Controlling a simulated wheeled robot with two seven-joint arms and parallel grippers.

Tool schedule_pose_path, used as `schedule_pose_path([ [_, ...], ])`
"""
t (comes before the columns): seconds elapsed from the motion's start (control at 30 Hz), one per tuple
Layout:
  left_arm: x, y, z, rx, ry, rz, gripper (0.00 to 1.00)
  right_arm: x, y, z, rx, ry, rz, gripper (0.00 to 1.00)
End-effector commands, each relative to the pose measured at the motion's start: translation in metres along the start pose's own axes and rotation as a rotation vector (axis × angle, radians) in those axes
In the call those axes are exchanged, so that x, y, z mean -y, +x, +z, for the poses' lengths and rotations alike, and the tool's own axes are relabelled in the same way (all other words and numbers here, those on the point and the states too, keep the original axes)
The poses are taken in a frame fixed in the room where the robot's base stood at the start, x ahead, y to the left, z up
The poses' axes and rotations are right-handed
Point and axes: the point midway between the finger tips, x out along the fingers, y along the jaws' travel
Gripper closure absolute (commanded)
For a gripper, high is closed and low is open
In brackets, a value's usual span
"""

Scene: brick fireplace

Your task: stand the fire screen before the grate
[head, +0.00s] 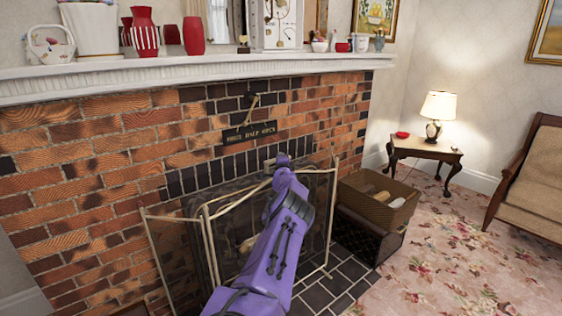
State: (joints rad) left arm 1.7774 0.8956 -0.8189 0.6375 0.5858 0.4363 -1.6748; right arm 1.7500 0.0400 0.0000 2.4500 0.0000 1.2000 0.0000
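The fire screen (228,230) has a thin brass-coloured frame with dark see-through panels. It stands upright on the dark hearth tiles in front of the fireplace opening, with a side panel angled out at the left. The grate behind it is mostly hidden by the screen and my arm, and I cannot make out its shape. My purple arm, which looks like the left one, reaches up from the bottom edge to the screen's top. Its gripper (279,160) is at or close to the top rail; its fingers are too hidden to tell whether they grip it. My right gripper is out of view.
A wicker basket (378,199) sits on a dark box (368,236) right of the screen. The white mantel (200,68) carries vases and a clock. A lamp table (425,152) and wooden chair (527,185) stand at right. The floral carpet (450,260) is clear.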

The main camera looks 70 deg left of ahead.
Motion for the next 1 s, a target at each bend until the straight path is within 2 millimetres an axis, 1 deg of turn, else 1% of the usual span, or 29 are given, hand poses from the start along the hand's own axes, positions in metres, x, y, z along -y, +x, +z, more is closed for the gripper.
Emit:
schedule_pose_path([
  [0.03, 0.0024, 0.0003, -0.0019, -0.003, -0.001, -0.008, 1.0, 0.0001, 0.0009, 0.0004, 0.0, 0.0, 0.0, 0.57],
  [0.5, -0.0038, 0.0003, -0.0019, -0.003, -0.001, -0.008, 1.0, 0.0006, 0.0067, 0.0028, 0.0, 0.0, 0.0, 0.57],
  [1.0, -0.0027, -0.0014, -0.0015, -0.003, -0.001, -0.007, 1.0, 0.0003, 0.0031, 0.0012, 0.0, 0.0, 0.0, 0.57],
])
